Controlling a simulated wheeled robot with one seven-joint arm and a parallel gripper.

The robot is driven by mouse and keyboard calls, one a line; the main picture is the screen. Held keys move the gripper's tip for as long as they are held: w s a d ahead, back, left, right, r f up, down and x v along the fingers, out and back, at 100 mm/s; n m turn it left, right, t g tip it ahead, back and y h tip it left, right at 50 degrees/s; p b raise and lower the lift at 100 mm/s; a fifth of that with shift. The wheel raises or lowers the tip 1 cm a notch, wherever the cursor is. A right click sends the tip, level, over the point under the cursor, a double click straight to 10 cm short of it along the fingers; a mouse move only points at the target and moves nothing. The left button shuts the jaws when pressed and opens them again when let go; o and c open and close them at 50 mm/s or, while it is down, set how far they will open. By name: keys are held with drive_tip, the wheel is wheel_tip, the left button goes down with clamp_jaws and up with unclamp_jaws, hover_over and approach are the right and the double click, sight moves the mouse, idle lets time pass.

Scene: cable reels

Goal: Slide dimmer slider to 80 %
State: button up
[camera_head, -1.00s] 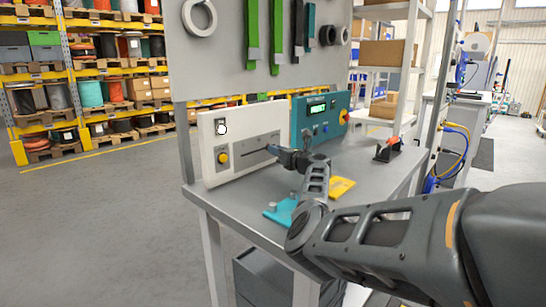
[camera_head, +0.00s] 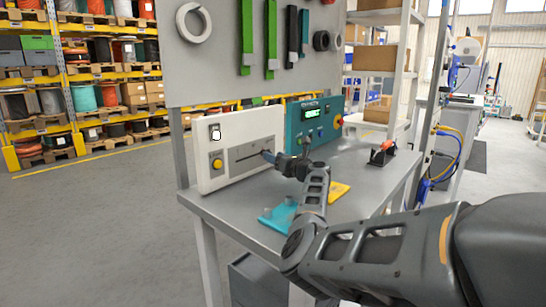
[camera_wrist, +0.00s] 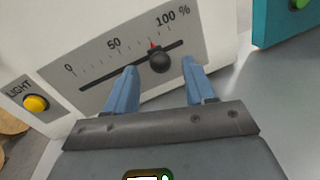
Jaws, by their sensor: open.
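The dimmer slider is a round dark knob (camera_wrist: 162,61) on a slanting black slot in the grey scale plate (camera_wrist: 100,72), marked 0, 50 and 100 %. A small red mark sits just above the knob, between 50 and 100, nearer 100. My gripper (camera_wrist: 158,67) is open, its two blue fingers on either side of the knob, with a visible gap to each. In the head view my gripper (camera_head: 273,157) is at the right part of the slot on the white panel (camera_head: 230,125) and hides the knob.
A yellow LIGHT button (camera_wrist: 36,103) is left of the scale. A teal control box (camera_head: 312,120) stands right of the white panel. A teal piece (camera_head: 280,215) and a yellow piece (camera_head: 339,191) lie on the grey table (camera_head: 235,205) below my arm.

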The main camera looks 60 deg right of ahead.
drive_tip(key=shift+v, duration=2.85)
